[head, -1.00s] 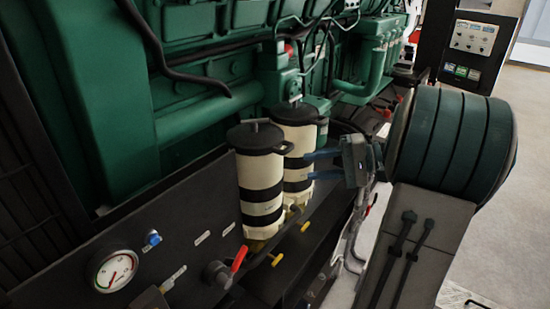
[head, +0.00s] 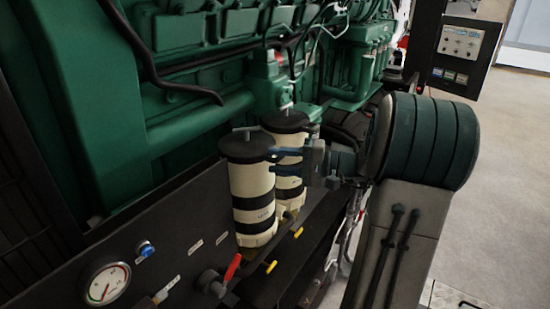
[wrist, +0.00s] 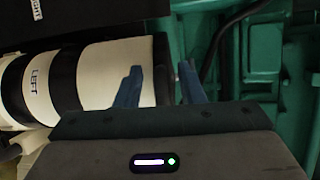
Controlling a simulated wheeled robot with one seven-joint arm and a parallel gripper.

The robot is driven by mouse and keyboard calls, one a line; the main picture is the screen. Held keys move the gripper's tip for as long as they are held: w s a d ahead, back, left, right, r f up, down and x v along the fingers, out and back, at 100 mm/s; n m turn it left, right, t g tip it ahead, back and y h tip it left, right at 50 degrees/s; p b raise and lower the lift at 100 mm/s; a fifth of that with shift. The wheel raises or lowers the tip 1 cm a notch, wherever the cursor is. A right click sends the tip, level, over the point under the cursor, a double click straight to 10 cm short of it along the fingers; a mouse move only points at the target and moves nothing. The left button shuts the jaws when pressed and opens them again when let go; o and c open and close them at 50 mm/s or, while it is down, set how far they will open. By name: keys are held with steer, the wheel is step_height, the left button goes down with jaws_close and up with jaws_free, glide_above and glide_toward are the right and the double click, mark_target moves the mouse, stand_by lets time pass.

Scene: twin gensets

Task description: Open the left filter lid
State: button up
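The left filter (head: 252,185) is a cream canister with black bands, upright, with a black lid (head: 246,147) on top. The lid is closed and carries a thin T-handle. In the wrist view the canister (wrist: 95,85) lies sideways with the word LEFT on it, and its lid (wrist: 161,65) is the black strip at its right end. My gripper (head: 273,158) is at the lid's right side, its blue fingers pointing left. In the wrist view the open fingers (wrist: 162,68) stand on either side of the lid's edge. Whether they touch it I cannot tell.
The right filter (head: 290,123) stands close behind. The green engine (head: 190,120) rises behind both. A red-handled valve (head: 232,267), yellow levers (head: 271,267) and a gauge (head: 106,283) sit low in front. Open floor (head: 500,170) lies at right.

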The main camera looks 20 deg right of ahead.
steer(key=shift+w+a, duration=0.35)
steer(key=shift+a, duration=0.2)
steer(key=shift+f, duration=0.1)
jaws_close()
steer(key=shift+r+p, duration=0.3)
steer(key=shift+p, duration=0.1)
steer(key=shift+r, duration=0.1)
